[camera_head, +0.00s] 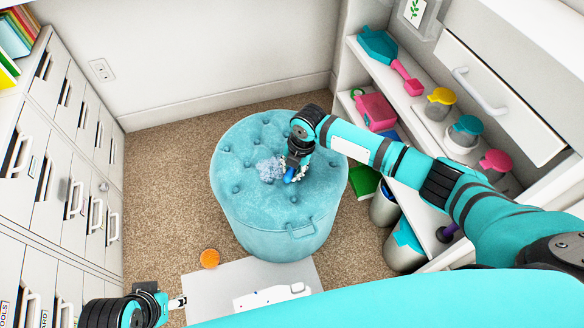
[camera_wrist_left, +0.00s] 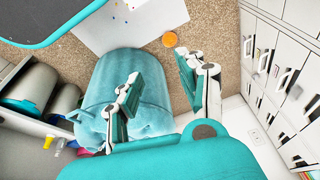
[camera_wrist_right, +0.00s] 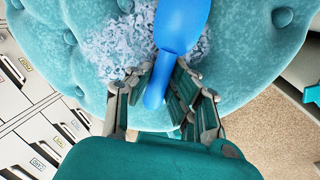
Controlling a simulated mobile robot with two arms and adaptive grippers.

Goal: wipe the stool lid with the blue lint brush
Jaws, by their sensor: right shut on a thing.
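The stool is a round, tufted teal ottoman (camera_head: 245,205) with a lid (camera_head: 312,172) on top. A patch of pale lint (camera_head: 268,168) lies on the lid, and it shows on both sides of the brush in the right wrist view (camera_wrist_right: 112,50). My right gripper (camera_wrist_right: 172,95) is shut on the handle of the blue lint brush (camera_wrist_right: 181,25), whose head lies over the lint. In the head view the brush (camera_head: 289,175) is mostly hidden under my right gripper (camera_head: 297,170). My left gripper (camera_wrist_left: 158,95) is open and empty, away from the stool at the lower left (camera_head: 178,302).
White drawer cabinets (camera_head: 60,170) line the left wall. Shelves on the right hold a pink box (camera_head: 376,112), jars (camera_head: 438,105) and metal bins (camera_head: 402,250). An orange disc (camera_head: 209,259) and a pale sheet (camera_head: 215,285) lie on the carpet before the stool.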

